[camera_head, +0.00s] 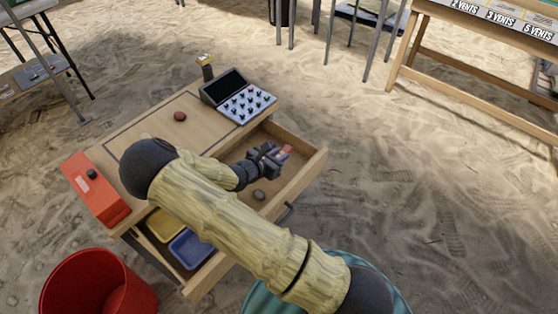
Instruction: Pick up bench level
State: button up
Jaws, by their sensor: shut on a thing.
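My gripper (274,157) reaches down into the open wooden drawer (302,171) of the desk, toward its right end. It is shut on a small purple and orange bar, which I take to be the bench level (285,152). The bar shows just beyond the fingers; the jaws hide part of it. I cannot tell whether it touches the drawer floor.
A brown stone (259,194) lies in the drawer near my gripper. Yellow (166,226) and blue (190,249) trays fill its left end. On the desktop are a dark red stone (180,116), a knobbed console (240,100) and a red box (95,190). A red bin (97,285) stands front left.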

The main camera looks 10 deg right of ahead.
notch_tip(320, 180, up, 5)
jog(key=shift+f+p, duration=0.15)
jog(key=shift+p, duration=0.3)
jog(key=shift+d+r+p, duration=0.15)
jog(key=shift+r+p, duration=0.15)
jog(key=shift+p, duration=0.1)
notch_tip(320, 180, up, 11)
jog(key=s+d+n+t+y+p, duration=0.15)
jog(key=n+t+y+p, duration=0.45)
jog(key=p, duration=1.5)
jog(key=s+a+n+y+p, duration=0.1)
jog(key=s+n+y+p, duration=0.3)
jog(key=s+y+p, duration=0.1)
jog(key=shift+s+a+n+p, duration=0.4)
jog(key=shift+s+p, duration=0.4)
jog(key=shift+p, duration=0.3)
